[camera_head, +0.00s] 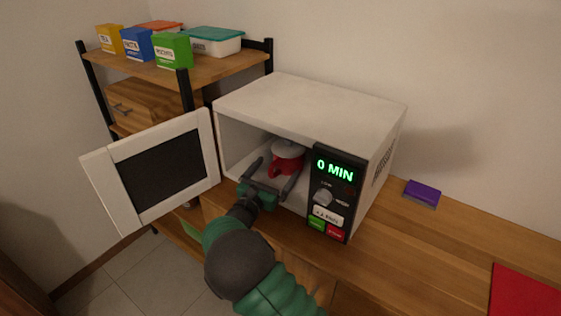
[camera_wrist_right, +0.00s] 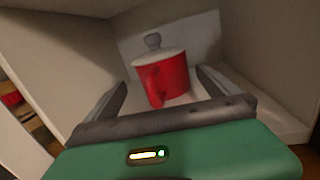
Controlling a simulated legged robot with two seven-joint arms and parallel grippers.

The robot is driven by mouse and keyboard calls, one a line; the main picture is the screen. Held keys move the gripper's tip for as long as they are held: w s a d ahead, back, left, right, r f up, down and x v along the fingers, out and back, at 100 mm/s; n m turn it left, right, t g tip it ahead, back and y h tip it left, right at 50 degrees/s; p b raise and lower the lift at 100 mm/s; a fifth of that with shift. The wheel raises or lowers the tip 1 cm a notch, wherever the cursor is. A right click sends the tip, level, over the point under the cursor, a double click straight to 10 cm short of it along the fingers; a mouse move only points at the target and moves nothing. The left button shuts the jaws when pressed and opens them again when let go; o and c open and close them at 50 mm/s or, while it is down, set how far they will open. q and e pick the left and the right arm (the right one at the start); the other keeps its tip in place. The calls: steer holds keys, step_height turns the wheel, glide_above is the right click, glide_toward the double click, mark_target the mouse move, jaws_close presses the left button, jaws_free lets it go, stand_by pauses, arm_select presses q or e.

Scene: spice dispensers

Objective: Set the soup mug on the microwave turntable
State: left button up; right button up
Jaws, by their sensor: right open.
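The red soup mug (camera_head: 285,160) with a pale lid stands upright inside the open microwave (camera_head: 310,105). In the right wrist view the mug (camera_wrist_right: 168,75) shows its handle toward me and a grey knob on its lid. My right gripper (camera_head: 275,168) reaches into the microwave opening. Its fingers (camera_wrist_right: 158,85) are spread wide, one on each side of the mug, with the mug beyond or between the tips; I see no contact. The turntable under the mug cannot be made out clearly. My left gripper is not in view.
The microwave door (camera_head: 160,168) is swung open to the left. The control panel (camera_head: 335,190) reads 0 MIN, right of my arm. A purple sponge-like block (camera_head: 422,193) and a red mat (camera_head: 525,290) lie on the wooden counter (camera_head: 400,260). A shelf (camera_head: 190,72) with boxes stands behind.

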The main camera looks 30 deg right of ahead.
steer(key=v, duration=0.7)
steer(key=shift+a+r+p, duration=0.1)
steer(key=shift+a+p, duration=0.05)
steer(key=shift+p, duration=0.15)
stand_by(0.6)
